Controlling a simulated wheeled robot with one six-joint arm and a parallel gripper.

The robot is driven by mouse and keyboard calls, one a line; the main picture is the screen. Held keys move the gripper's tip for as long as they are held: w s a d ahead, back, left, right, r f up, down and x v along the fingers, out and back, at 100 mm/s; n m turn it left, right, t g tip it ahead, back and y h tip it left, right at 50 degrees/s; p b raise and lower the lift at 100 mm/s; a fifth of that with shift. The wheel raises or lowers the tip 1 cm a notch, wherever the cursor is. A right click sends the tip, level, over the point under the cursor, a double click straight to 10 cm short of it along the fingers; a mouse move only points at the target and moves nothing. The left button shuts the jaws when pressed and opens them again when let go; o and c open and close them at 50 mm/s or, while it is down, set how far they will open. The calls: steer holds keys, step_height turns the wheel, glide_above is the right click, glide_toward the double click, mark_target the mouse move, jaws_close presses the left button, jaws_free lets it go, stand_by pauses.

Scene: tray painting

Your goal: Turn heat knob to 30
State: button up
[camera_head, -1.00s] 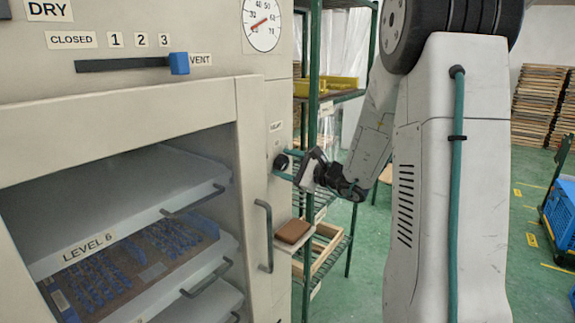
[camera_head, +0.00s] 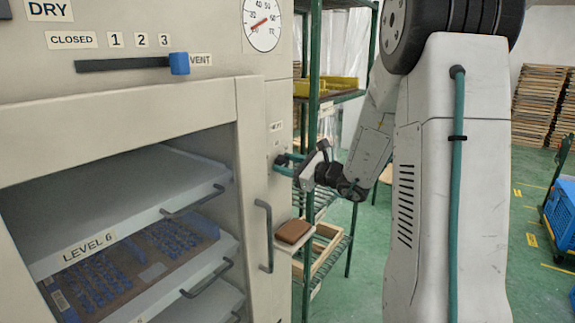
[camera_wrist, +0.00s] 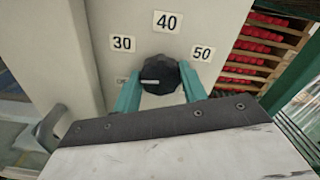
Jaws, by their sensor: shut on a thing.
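The heat knob (camera_wrist: 165,74) is a dark, ridged knob on the cream panel of the dryer, with a white pointer mark that points left in the wrist view. Labels 30 (camera_wrist: 122,43), 40 (camera_wrist: 167,21) and 50 (camera_wrist: 202,52) sit around it. In the head view my gripper (camera_head: 287,166) reaches the panel from the right and partly hides the knob (camera_head: 281,160).
A round gauge (camera_head: 262,24) with a red needle is above. A blue vent slider (camera_head: 179,63) is at the right end of its slot. A door handle (camera_head: 264,236) and a brown block (camera_head: 293,231) are below my gripper. A green rack (camera_head: 313,60) stands behind.

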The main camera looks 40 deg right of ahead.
steer(key=m, duration=0.6)
steer(key=shift+m, duration=0.4)
steer(key=shift+d, duration=0.1)
stand_by(0.3)
steer(key=o, duration=1)
steer(key=v, duration=0.7)
steer(key=shift+s+d, duration=0.1)
steer(key=shift+s, duration=0.25)
